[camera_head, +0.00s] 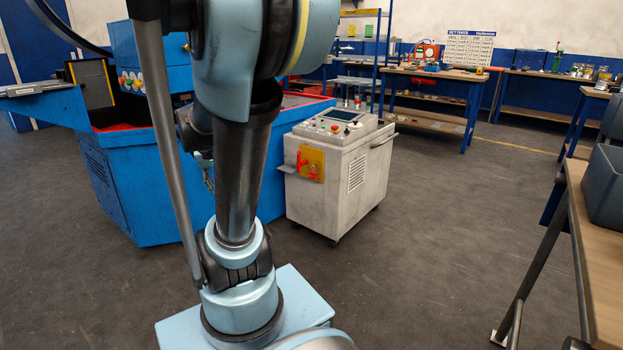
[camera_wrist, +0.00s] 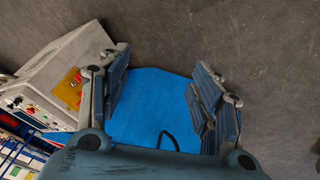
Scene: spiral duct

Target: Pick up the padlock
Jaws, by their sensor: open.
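I cannot make out a padlock for certain in either view. In the head view, a yellow plate (camera_head: 311,163) with a small red part (camera_head: 301,165) sits on the front of a grey control cabinet (camera_head: 335,196). The red part is too small to tell whether it is a padlock. The plate also shows at the left of the wrist view (camera_wrist: 69,89). My gripper (camera_wrist: 162,88) is open in the wrist view, with nothing between its fingers. It is to the right of the plate in that picture. The head view does not show the gripper.
A large blue machine (camera_head: 140,195) stands left of the cabinet. A wooden-topped bench (camera_head: 597,255) with a dark grey bin (camera_head: 605,190) is at the right edge. Workbenches (camera_head: 430,75) line the back. The floor between cabinet and right bench is clear.

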